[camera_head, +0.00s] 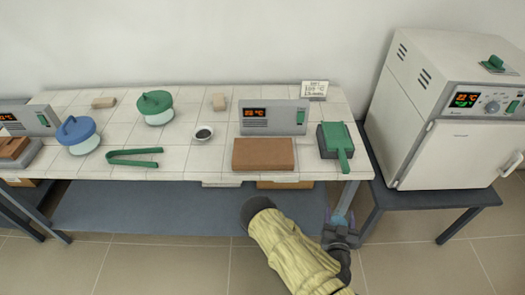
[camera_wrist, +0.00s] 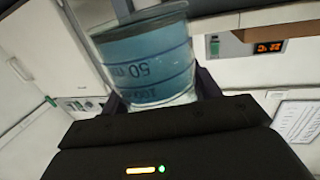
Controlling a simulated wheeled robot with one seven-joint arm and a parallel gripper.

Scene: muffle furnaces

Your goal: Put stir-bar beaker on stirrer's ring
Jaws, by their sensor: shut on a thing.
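The beaker (camera_wrist: 146,62) is clear with a blue tint and printed volume marks, which appear upside down in the wrist view. My gripper (camera_wrist: 160,96) is shut on it, with dark fingers on both sides of its lower part in that view. In the head view my gripper (camera_head: 341,238) is low at the bench's front right edge, and the beaker there is mostly hidden. I cannot make out a stir bar. No stirrer's ring can be clearly identified.
A white-tiled bench (camera_head: 195,168) carries a display unit (camera_head: 273,113) with a brown slab (camera_head: 263,154), green tongs (camera_head: 134,157), a small dish (camera_head: 203,133), a green-lidded jar (camera_head: 156,108), a blue-lidded jar (camera_head: 78,135) and a green-handled item (camera_head: 336,142). A white oven (camera_head: 440,150) stands right.

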